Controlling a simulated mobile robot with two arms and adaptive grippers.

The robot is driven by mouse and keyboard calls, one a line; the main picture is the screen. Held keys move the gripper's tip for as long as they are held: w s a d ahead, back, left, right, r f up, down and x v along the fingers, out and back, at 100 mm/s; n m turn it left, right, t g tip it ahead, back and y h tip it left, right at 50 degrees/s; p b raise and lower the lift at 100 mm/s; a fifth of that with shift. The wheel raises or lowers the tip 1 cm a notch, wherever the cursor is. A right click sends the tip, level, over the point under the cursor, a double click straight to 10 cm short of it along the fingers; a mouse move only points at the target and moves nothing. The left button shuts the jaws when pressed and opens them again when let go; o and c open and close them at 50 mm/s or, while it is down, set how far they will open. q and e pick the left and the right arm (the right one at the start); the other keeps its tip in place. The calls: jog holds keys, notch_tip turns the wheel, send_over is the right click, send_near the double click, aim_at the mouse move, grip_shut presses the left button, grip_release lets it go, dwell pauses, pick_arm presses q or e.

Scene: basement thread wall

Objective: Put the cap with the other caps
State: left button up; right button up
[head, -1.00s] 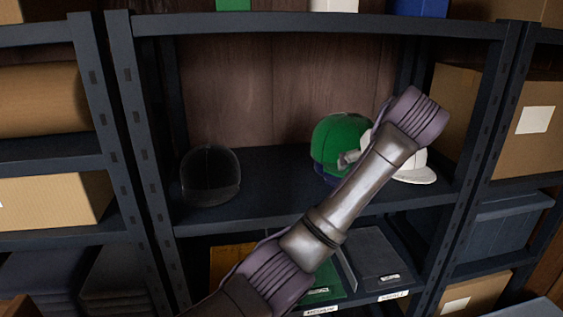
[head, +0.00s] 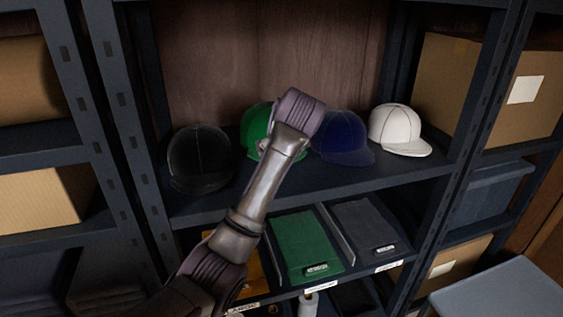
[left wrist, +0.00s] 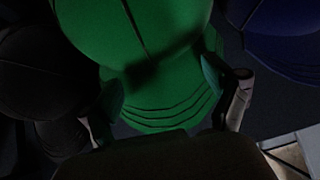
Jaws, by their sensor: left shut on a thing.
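The green cap (head: 257,122) is at the shelf between the black cap (head: 198,152) and the blue cap (head: 342,140). The white cap (head: 394,124) sits at the right end of the row. My left arm crosses the green cap in the head view and hides my fingertips there. In the left wrist view, my left gripper (left wrist: 166,108) is shut on the green cap (left wrist: 160,30), with a finger at each side of its brim. The black cap (left wrist: 40,70) and blue cap (left wrist: 285,45) flank it closely. Whether its underside touches the shelf is hidden.
The caps' dark metal shelf (head: 410,178) has uprights on both sides. Cardboard boxes (head: 455,85) stand at the right. The lower shelf holds a green folded item (head: 302,240) and a grey one (head: 366,224). A grey surface (head: 500,300) is at lower right.

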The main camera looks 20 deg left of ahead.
pick_arm(q)
jog(key=f, duration=0.1)
jog(key=d+f, duration=0.1)
jog(key=f, duration=0.1)
jog(key=shift+s+f, duration=0.15)
jog(key=shift+f, duration=0.3)
jog(key=shift+a, duration=0.2)
jog(key=o, duration=1.3)
jog(key=shift+c, duration=0.2)
jog(key=shift+d, duration=0.1)
pick_arm(e)
jog(key=shift+d+f, duration=0.1)
jog(key=shift+d, duration=0.1)
